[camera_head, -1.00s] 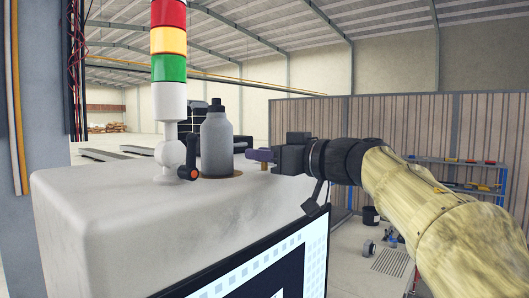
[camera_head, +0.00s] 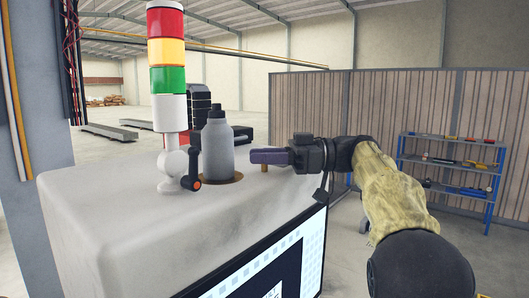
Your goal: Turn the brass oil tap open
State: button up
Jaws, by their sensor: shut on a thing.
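The brass oil tap (camera_head: 264,168) shows as a short brass stub on top of the pale grey cabinet, right of the grey bottle. My gripper (camera_head: 262,157) comes in level from the right, with its purple fingers directly over the stub. The fingers are shut on the tap's upper part, which they hide. I cannot tell from here which way the tap's handle points.
The grey bottle (camera_head: 217,150) stands in a brass-coloured ring close left of my fingertips. A signal tower (camera_head: 168,70) and a small black lever with an orange end (camera_head: 194,180) are further left. The cabinet top (camera_head: 110,205) is otherwise bare. A blue shelf (camera_head: 446,162) stands at right.

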jog(key=shift+n+g, duration=0.8)
jog(key=shift+g, duration=0.4)
jog(key=shift+g+h, duration=0.3)
jog(key=o, duration=1)
